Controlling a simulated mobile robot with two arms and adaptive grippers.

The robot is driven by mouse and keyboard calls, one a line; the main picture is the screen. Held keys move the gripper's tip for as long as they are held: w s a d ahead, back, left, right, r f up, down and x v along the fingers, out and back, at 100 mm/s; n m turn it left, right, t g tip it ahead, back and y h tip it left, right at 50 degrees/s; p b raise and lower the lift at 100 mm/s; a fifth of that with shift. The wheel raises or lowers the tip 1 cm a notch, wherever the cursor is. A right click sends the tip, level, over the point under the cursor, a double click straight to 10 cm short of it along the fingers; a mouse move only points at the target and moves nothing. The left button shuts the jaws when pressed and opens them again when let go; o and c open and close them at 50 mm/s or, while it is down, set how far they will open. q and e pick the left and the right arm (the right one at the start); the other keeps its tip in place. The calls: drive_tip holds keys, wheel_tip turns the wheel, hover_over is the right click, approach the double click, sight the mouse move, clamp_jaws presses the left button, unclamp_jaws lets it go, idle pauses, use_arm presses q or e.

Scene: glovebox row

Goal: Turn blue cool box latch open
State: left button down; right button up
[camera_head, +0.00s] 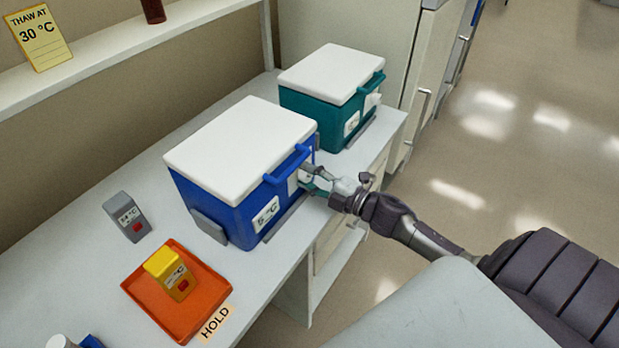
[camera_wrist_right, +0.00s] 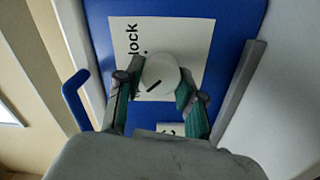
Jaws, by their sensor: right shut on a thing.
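The blue cool box (camera_head: 235,205) stands on the white bench with its white lid on. Its front, seen close in the right wrist view (camera_wrist_right: 225,40), has a white label (camera_wrist_right: 190,40) with the partly hidden word "lock". A round white latch knob (camera_wrist_right: 160,75) with a dark line mark sits over that label. My right gripper (camera_head: 308,178) is at the box's front, below the blue handle (camera_head: 288,165). In the right wrist view its fingers (camera_wrist_right: 158,90) are shut on the knob from both sides. My left gripper is not in view.
A teal cool box (camera_head: 315,110) stands behind the blue one. Nearer on the bench are an orange tray (camera_head: 205,262) holding a yellow device (camera_head: 168,272), and a grey device (camera_head: 127,216). A shelf (camera_head: 100,62) runs along the wall. Open floor lies to the right.

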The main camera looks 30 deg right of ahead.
idle(0.5)
drive_tip(key=o, duration=1.1)
drive_tip(key=shift+o, duration=0.2)
drive_tip(key=v, duration=1.2)
drive_tip(key=shift+f, duration=0.1)
